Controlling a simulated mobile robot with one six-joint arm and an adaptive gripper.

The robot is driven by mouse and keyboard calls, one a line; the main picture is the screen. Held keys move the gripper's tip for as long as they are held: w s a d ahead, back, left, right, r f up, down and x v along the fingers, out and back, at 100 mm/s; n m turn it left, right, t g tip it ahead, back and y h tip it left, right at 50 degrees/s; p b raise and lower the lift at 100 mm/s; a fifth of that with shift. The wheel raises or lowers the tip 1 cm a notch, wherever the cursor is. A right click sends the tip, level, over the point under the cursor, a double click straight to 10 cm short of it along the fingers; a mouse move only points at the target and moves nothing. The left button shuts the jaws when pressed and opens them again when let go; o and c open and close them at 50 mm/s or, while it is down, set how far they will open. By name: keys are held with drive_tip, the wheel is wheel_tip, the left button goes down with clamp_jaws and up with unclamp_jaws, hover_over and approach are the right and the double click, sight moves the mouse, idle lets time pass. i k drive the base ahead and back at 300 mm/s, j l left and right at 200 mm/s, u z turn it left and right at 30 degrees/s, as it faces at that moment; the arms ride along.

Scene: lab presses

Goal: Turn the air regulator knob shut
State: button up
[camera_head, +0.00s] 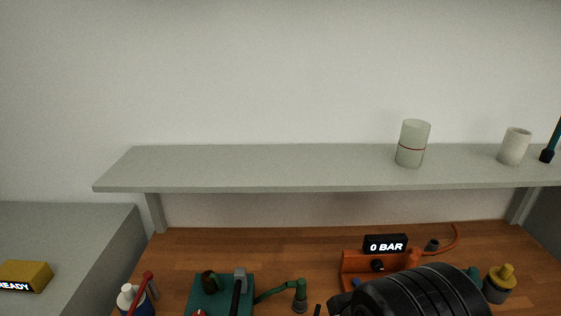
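An orange unit (352,262) stands on the wooden bench, with a black display (385,243) reading "0 BAR". A small black knob (377,265) sits on its front below the display and appears to be the air regulator knob; its turn position is too small to read. The black ribbed end of my arm with my gripper (410,292) fills the bottom right, in front of the unit's lower right part. Its fingertips are not visible, so I cannot tell whether it is open or touches anything.
A green press (218,296) with a green hose stands left of the orange unit. A white-capped bottle (128,298) is at the lower left, a yellow-topped grey object (498,283) at the right. A grey shelf (270,168) holding a glass jar (413,143) and cup (514,146) overhangs behind.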

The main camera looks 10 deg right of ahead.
sight(377, 265)
drive_tip(key=z, duration=1.15)
